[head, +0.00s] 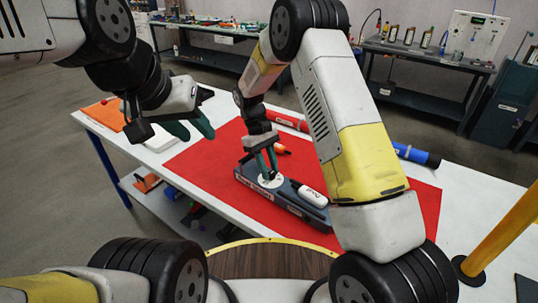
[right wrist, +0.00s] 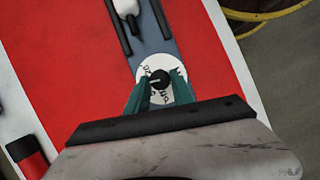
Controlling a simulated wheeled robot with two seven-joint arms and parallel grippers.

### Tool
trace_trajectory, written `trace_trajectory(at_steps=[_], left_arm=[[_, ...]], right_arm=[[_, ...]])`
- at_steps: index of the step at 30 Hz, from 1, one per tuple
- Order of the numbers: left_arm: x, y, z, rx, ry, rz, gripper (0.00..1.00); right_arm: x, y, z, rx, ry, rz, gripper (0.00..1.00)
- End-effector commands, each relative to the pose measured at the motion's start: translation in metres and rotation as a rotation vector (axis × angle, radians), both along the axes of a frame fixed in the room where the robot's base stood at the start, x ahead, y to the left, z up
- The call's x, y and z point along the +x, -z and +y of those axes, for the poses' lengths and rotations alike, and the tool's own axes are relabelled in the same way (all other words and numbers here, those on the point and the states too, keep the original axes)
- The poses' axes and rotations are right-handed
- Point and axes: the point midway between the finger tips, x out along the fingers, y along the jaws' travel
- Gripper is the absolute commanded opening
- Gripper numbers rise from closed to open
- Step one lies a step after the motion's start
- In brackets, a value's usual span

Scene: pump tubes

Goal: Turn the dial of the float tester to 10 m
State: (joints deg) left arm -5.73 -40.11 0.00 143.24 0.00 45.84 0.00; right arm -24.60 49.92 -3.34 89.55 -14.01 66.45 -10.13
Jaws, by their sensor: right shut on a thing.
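The float tester (head: 284,201) is a long dark blue-grey base lying on the red mat. Its round white dial (head: 264,182) is at its left end in the head view. In the right wrist view the dial (right wrist: 184,93) has black markings and a black knob (right wrist: 160,77); the markings are too small to read surely. My right gripper (head: 267,169) points down over the dial, shut on the knob, its green fingers (right wrist: 161,84) on either side. A white float (head: 312,196) lies on the base. My left gripper (head: 197,133) is open and empty, above the table's left part.
The red mat (head: 205,160) covers much of the white table. An orange piece (head: 283,150) and a red cylinder (head: 288,121) lie behind the tester, and a blue cylinder (head: 417,155) lies at right. A yellow post (head: 503,232) stands at right. The mat's left part is clear.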

Motion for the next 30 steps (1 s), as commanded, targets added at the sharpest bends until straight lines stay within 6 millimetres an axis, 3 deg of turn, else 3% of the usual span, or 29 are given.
trace_trajectory(at_steps=[18,19,21,30], left_arm=[[0.0,0.0,0.0,0.0,0.0,0.0,0.36],[0.0,0.0,0.0,0.0,0.0,0.0,0.36],[0.0,0.0,0.0,0.0,0.0,0.0,0.36],[0.0,0.0,0.0,0.0,0.0,0.0,0.36]], right_arm=[[0.0002,-0.0001,-0.0003,0.0,0.039,0.0,0.0],[0.0002,-0.0001,-0.0003,0.0,0.039,0.0,0.34],[0.0002,-0.0001,-0.0003,0.0,0.039,0.0,0.48],[0.0003,-0.0003,-0.0001,0.0,0.038,0.0,0.5]])
